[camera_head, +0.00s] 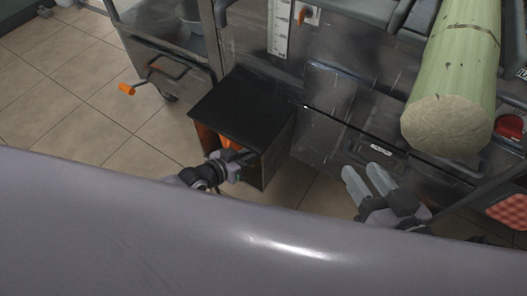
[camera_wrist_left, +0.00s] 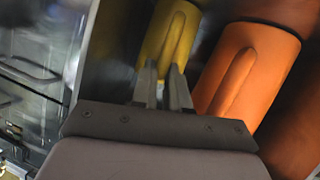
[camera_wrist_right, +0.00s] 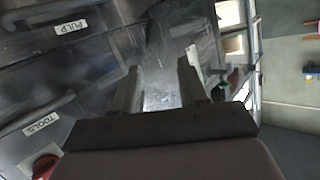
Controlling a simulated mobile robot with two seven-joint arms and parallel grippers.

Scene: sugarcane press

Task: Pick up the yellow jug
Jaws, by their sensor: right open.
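The yellow jug (camera_wrist_left: 172,38) stands inside a dark cabinet in the left wrist view, its handle towards my left gripper (camera_wrist_left: 162,72). The gripper's fingers are partly apart, with their tips at the lower end of the handle. I cannot tell whether they grip it. In the head view my left gripper (camera_head: 240,158) reaches into the open front of the black cabinet (camera_head: 243,108), and the yellow jug is hidden there. My right gripper (camera_head: 362,172) is open and empty, in front of the metal machine; it also shows in the right wrist view (camera_wrist_right: 158,68).
An orange jug (camera_wrist_left: 250,70) stands close to the right of the yellow one, and another orange surface shows beyond it. A metal cart (camera_head: 170,75) is left of the cabinet. A thick green cane (camera_head: 455,75) lies at the upper right. The tiled floor (camera_head: 70,100) is clear at left.

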